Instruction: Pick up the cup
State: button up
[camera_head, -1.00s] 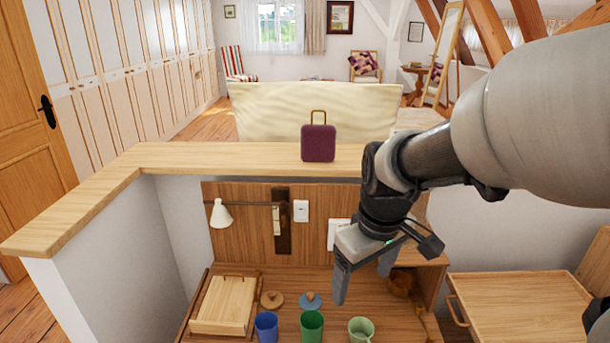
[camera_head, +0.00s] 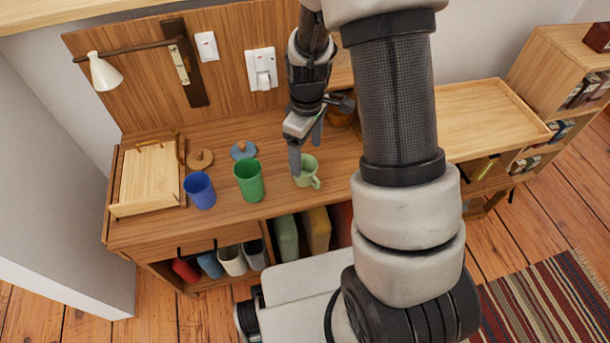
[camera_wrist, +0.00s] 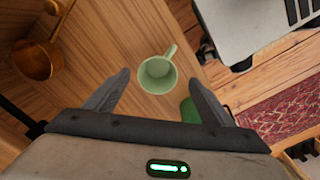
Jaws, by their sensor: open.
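A light green cup (camera_head: 307,171) with a handle stands upright on the wooden desk (camera_head: 225,205), near its front edge. In the wrist view the cup (camera_wrist: 157,75) is seen from above, beyond and between the fingertips, with its handle toward the upper right. My gripper (camera_head: 306,155) is open and empty, just above and behind the cup in the head view. In the wrist view the two fingers of my gripper (camera_wrist: 158,80) are spread apart. I cannot tell the exact height between the fingertips and the cup.
A darker green cup (camera_head: 249,181) and a blue cup (camera_head: 200,190) stand left of the light green cup. Round lids (camera_head: 243,150), a wooden tray (camera_head: 150,178) and a brown pot (camera_head: 340,112) are also on the desk. A wall lamp (camera_head: 104,72) juts out at the left.

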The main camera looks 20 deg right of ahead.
aim_at(306, 167)
jog(key=f, duration=0.2)
jog(key=f+b, duration=0.1)
jog(key=f, duration=0.1)
jog(key=f+b, duration=0.1)
jog(key=f, duration=0.2)
jog(key=shift+w+f, duration=0.1)
jog(key=shift+w, duration=0.15)
jog(key=shift+c, duration=0.4)
jog(key=c, duration=1.1)
jog(key=shift+c, duration=0.2)
